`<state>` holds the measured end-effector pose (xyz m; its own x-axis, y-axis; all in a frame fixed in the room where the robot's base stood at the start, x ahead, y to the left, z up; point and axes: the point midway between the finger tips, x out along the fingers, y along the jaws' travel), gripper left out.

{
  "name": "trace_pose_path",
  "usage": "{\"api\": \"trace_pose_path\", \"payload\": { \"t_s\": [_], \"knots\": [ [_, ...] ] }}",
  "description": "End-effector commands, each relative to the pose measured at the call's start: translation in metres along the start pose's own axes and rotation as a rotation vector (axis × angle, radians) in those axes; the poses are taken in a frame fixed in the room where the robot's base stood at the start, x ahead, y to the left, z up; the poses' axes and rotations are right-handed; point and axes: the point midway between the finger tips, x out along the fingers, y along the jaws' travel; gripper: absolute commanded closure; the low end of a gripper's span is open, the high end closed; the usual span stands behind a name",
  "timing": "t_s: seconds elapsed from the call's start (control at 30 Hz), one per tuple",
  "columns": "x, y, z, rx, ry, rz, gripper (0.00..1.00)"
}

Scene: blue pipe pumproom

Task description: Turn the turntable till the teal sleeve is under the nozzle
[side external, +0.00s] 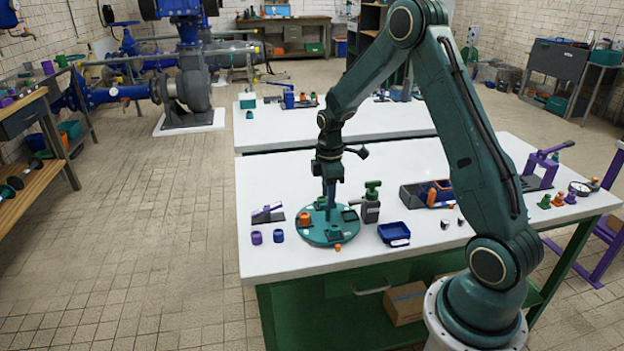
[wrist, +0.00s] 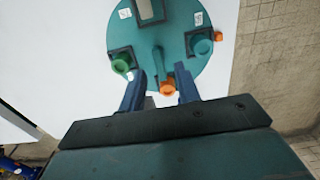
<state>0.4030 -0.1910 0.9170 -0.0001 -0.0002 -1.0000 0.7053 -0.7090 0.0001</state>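The teal turntable (side external: 316,238) lies on the white table; it also shows in the wrist view (wrist: 178,75). There, the teal sleeve (wrist: 202,45) sits in a dark seat on its right, a green sleeve (wrist: 121,62) in one on its left. An empty dark seat (wrist: 141,12) is at the top, and an orange piece (wrist: 167,89) at the bottom. A teal post (wrist: 158,60) stands near the middle. A dark stand with a green top (side external: 371,208), possibly bearing the nozzle, is right of the turntable beside the empty seat. My gripper (wrist: 160,90) is open above the disc.
A small orange piece (side external: 338,247) is by the turntable's front edge. A blue tray (side external: 394,233) and a dark organizer (side external: 410,195) stand to the right. Purple (side external: 256,238) and blue (side external: 278,236) cups and a purple lever tool (side external: 267,212) are to the left.

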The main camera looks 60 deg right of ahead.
Motion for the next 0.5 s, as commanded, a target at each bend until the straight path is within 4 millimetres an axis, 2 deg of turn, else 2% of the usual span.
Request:
{"api": "trace_pose_path", "payload": {
  "t_s": [0.2, 0.5],
  "knots": [
    [0.019, 0.0, 0.0, 0.0, 0.0, 0.0, 0.67],
    [0.023, 0.0, 0.0, 0.0, 0.0, 0.001, 0.67]
  ]
}}
